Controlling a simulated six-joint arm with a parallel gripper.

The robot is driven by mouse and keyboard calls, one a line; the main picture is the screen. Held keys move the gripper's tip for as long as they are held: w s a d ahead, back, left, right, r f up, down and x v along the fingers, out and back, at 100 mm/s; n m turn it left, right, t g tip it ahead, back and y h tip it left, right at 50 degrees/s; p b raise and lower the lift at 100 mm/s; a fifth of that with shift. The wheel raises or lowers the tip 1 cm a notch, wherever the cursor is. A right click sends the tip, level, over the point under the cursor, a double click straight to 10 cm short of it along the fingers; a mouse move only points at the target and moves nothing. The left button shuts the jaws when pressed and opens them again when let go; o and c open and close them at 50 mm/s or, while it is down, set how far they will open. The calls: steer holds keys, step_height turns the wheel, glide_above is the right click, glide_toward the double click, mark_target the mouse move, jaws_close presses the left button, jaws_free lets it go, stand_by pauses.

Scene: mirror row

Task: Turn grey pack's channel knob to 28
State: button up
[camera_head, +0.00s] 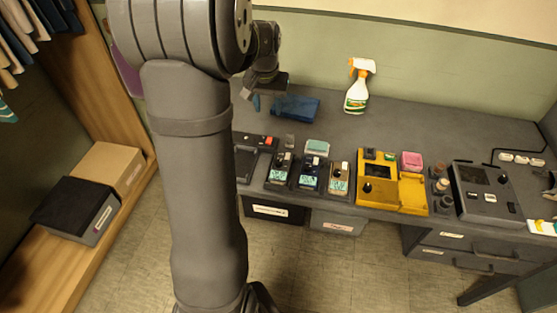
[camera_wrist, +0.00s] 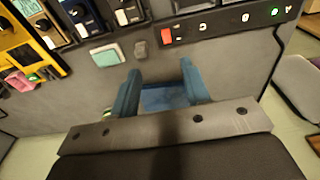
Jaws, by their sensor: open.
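Three small packs with lit screens stand in a row on the desk in the head view. The left one looks like the grey pack (camera_head: 280,171); it also shows at the top edge of the wrist view (camera_wrist: 126,12), partly cut off. A blue pack (camera_head: 311,173) and a tan pack (camera_head: 339,179) stand to its right. The screen digits and knob settings are too small to read. My gripper (camera_wrist: 162,90) is open and empty, its blue fingers above the desk and a folded blue cloth (camera_wrist: 165,98), behind the packs and apart from them.
A teal box (camera_head: 317,147) and a small dark block (camera_head: 290,140) sit behind the packs. A yellow unit (camera_head: 405,192), a pink block (camera_head: 411,161) and a spray bottle (camera_head: 357,90) stand to the right. A dark panel with a red switch (camera_wrist: 166,35) flanks the grey pack.

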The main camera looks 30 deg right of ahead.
step_height(320, 180, up, 3)
glide_above(278, 162)
steer(key=shift+n+g+y, duration=0.4)
step_height(278, 162, down, 18)
steer(key=shift+d+r, duration=0.1)
steer(key=shift+r, duration=0.1)
steer(key=shift+c, duration=0.2)
jaws_close()
